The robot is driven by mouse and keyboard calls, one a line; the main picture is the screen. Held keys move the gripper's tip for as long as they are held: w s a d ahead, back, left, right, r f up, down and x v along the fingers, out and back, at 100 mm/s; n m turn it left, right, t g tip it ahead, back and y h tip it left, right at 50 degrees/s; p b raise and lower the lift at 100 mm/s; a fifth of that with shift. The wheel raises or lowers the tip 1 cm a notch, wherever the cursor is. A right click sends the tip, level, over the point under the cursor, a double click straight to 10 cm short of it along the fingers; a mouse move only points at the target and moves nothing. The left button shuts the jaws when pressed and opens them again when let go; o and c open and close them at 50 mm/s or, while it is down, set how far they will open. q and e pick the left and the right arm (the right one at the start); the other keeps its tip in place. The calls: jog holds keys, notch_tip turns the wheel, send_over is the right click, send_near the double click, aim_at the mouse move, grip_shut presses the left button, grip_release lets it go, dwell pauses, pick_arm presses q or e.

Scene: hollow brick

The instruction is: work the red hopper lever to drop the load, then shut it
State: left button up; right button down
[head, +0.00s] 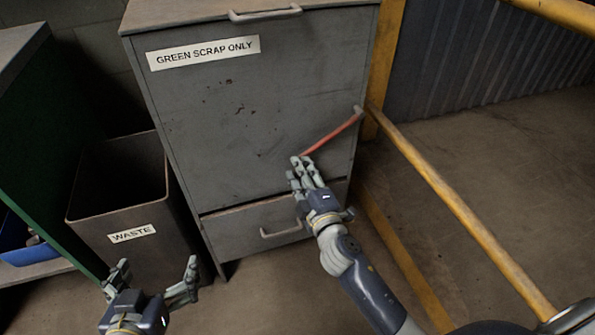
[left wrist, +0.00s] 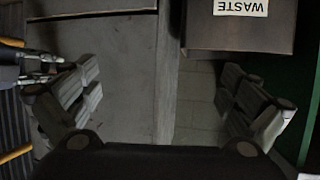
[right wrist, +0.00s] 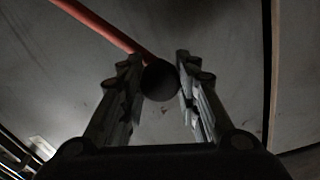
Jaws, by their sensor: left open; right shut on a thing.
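The grey hopper cabinet (head: 250,110) stands in the middle of the head view with a "GREEN SCRAP ONLY" label (head: 203,53). Its red lever (head: 333,134) slopes from a pivot at the cabinet's right edge down and left to my right gripper (head: 303,168). In the right wrist view the red lever (right wrist: 100,22) ends in a dark round knob (right wrist: 160,80) between the fingers of my right gripper (right wrist: 157,85), which is shut on it. My left gripper (head: 152,280) is open and empty, low in front of the waste bin. It also shows spread in the left wrist view (left wrist: 160,105).
A dark bin labelled "WASTE" (head: 112,222) stands left of the cabinet. A drawer (head: 265,222) with a handle sits low in the cabinet, shut or nearly so. A yellow rail (head: 450,200) runs along the right. A blue tray (head: 25,240) lies at far left.

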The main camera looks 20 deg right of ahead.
pick_arm(q)
jog(key=shift+w+d+r+t, duration=0.15)
jog(key=shift+w+r+t, duration=0.1)
jog(key=shift+r, duration=0.2)
jog(key=shift+w+d+r+t, duration=0.1)
jog(key=shift+w+r+t, duration=0.1)
jog(key=shift+r, duration=0.2)
pick_arm(e)
jog(key=shift+d+f, duration=0.25)
jog(key=shift+f, duration=0.1)
jog(key=c, duration=1.2)
grip_release()
jog(key=shift+s, duration=0.1)
jog(key=s, duration=1.1)
jog(key=shift+s+d, duration=0.2)
jog(key=shift+s, duration=0.2)
